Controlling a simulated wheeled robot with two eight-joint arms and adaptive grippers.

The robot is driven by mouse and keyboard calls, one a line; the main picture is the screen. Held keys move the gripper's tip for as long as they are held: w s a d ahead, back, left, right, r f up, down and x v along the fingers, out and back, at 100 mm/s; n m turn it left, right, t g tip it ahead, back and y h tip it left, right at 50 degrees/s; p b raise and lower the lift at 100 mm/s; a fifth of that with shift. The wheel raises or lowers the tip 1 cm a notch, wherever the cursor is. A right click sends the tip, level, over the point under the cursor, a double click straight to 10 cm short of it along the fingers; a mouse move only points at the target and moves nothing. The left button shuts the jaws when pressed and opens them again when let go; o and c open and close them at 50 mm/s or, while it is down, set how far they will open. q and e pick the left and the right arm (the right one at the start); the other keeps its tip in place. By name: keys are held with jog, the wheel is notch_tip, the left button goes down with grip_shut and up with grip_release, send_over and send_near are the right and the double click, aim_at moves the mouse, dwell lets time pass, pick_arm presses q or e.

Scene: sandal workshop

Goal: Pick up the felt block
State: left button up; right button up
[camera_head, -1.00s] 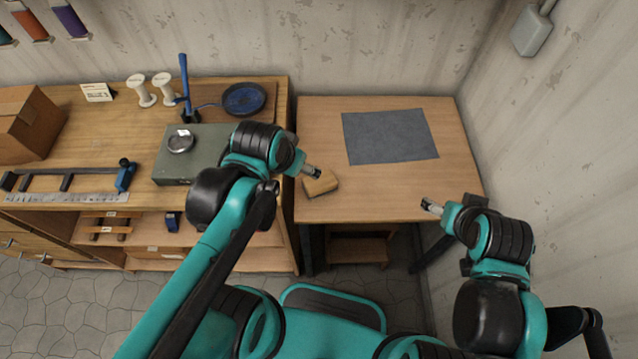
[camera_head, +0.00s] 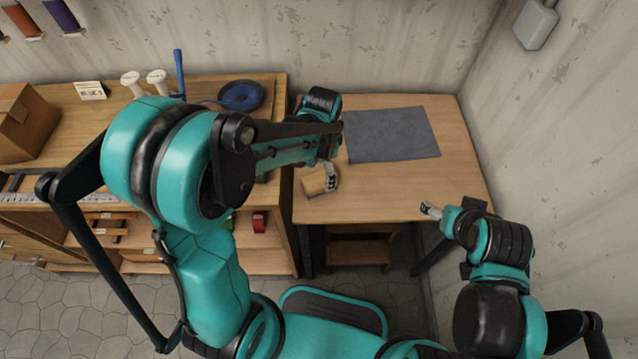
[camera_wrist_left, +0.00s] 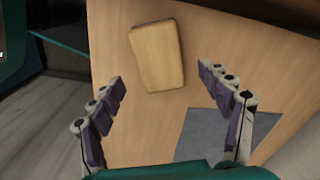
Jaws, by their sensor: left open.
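The felt block is a tan rounded block (camera_head: 316,182) near the left front of the wooden table, partly hidden behind my left gripper (camera_head: 332,178) in the head view. In the left wrist view the whole block (camera_wrist_left: 157,55) lies flat on the table, ahead of and between the lines of the two fingers. My left gripper (camera_wrist_left: 165,105) is open with nothing between its fingers. My right gripper (camera_head: 432,211) is over the table's right front edge, away from the block; its fingers are too small to read.
A grey mat (camera_head: 392,135) lies at the back of the table (camera_head: 400,188). A workbench on the left holds a cardboard box (camera_head: 25,122), white spools (camera_head: 145,82) and a blue round dish (camera_head: 241,96). A wall closes off the right side. The table's middle front is clear.

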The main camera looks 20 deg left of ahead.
aim_at(319, 179)
pick_arm(q)
jog(key=f+b, duration=0.1)
jog(key=f, duration=0.2)
jog(key=f+b, duration=0.1)
jog(key=f, duration=0.1)
jog(key=shift+s+a+b, duration=0.15)
jog(key=shift+a+b, duration=0.15)
jog(key=shift+a, duration=0.05)
jog(key=shift+s, duration=0.1)
jog(key=c, duration=1.5)
jog(key=shift+o, duration=0.2)
jog(key=shift+r, duration=0.1)
jog(key=shift+r+p, duration=0.45)
jog(key=shift+r, duration=0.1)
notch_tip(319, 179, up, 3)
jog(key=shift+r+p, duration=0.1)
jog(key=shift+p, duration=0.7)
jog(key=s+d+r+p, duration=0.3)
jog(key=d+r, duration=0.3)
jog(key=d, duration=0.5)
jog(key=shift+d+r+p, duration=0.15)
jog(key=shift+r+p, duration=0.15)
jog(key=shift+p, duration=0.05)
